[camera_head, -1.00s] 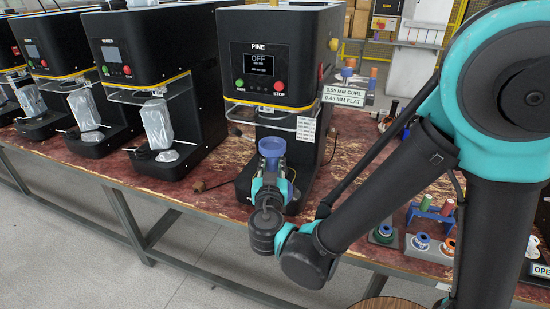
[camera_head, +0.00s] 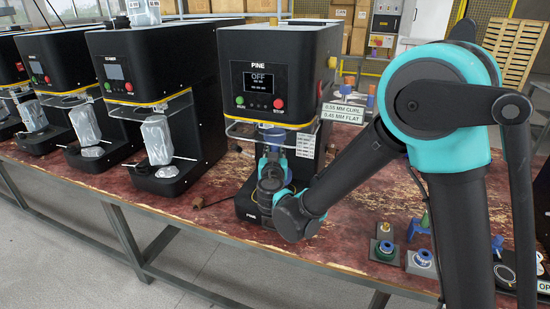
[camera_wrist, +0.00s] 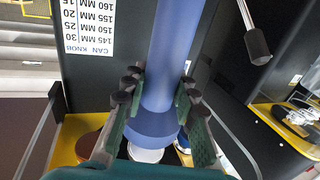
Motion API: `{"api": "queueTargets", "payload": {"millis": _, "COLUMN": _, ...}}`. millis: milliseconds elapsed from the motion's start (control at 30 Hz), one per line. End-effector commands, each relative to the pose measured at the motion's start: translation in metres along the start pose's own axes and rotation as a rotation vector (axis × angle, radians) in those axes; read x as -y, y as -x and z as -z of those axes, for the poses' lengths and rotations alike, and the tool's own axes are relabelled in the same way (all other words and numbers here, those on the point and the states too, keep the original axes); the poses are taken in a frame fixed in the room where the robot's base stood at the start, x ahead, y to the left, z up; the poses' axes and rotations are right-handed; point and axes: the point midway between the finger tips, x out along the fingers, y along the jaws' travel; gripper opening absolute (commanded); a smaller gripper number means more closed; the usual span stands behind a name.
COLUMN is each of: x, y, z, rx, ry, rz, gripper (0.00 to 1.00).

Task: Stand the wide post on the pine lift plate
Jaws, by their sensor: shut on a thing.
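The blue post (camera_wrist: 165,65) is in my gripper (camera_wrist: 152,98), which is shut around it in the wrist view. The post has a long smooth shaft and a flared end, and that view is turned upside down. In the head view a little blue (camera_head: 273,138) shows above my gripper (camera_head: 272,165), inside the front opening of the black PINE machine (camera_head: 265,50). The post looks upright. My gripper and wrist hide its lower end and the lift plate. I cannot tell whether the post touches the plate. The machine's base (camera_head: 250,212) shows below my wrist.
A clear guard bar (camera_head: 262,123) crosses the opening's front. Another seamer (camera_head: 155,60) stands to the left with a wrapped part (camera_head: 157,140). Posts and reels (camera_head: 385,250) stand on the worn red bench (camera_head: 345,215) at right. A white disc (camera_wrist: 148,154) shows beyond the flared end.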

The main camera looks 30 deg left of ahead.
Motion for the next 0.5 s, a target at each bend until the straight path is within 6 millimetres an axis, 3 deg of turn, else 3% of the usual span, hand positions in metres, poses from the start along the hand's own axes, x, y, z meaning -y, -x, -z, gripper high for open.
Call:
{"api": "queueTargets", "payload": {"millis": 233, "x": 0.0, "y": -0.003, "z": -0.032, "rx": 0.0, "ry": 0.0, "rz": 0.0, "gripper": 0.0}}
{"api": "queueTargets", "payload": {"millis": 500, "x": 0.0, "y": -0.003, "z": -0.035, "rx": 0.0, "ry": 0.0, "rz": -0.001, "gripper": 0.0}}
